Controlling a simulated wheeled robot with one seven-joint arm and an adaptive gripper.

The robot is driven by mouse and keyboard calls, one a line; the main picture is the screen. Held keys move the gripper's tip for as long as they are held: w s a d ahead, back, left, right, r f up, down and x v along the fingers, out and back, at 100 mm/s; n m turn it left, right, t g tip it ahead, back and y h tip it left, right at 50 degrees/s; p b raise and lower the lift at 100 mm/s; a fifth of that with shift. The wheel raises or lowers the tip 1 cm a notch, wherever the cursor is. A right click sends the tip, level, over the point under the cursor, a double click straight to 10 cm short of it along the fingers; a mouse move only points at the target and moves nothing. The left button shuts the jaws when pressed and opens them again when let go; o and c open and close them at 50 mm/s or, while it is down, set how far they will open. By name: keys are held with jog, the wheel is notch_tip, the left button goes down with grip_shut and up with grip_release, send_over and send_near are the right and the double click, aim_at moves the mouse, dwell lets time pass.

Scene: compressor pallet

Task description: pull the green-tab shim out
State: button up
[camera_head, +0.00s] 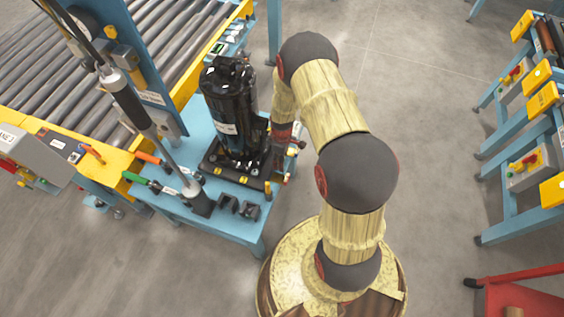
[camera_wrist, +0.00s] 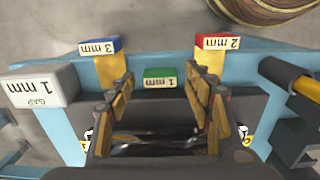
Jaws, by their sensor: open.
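The green tab (camera_wrist: 160,78), marked 1 mm, shows in the wrist view at the edge of a dark base. The rest of its shim is hidden. My gripper (camera_wrist: 160,103) is open, with one finger to the left and one to the right of the green tab. I see nothing held between them, and cannot tell whether either finger touches the tab. In the head view, the black compressor (camera_head: 233,105) stands upright on a dark base plate (camera_head: 232,172) on the blue table. My arm hides the green tab there.
A blue 3 mm tab (camera_wrist: 100,45) and a red 2 mm tab (camera_wrist: 217,42) flank the green one. A white GAP 1 mm block (camera_wrist: 40,86) is at left. A roller conveyor (camera_head: 60,48) and tool column (camera_head: 130,70) stand left.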

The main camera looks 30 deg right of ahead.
jog(key=shift+f, duration=0.55)
jog(key=shift+c, duration=0.6)
grip_shut()
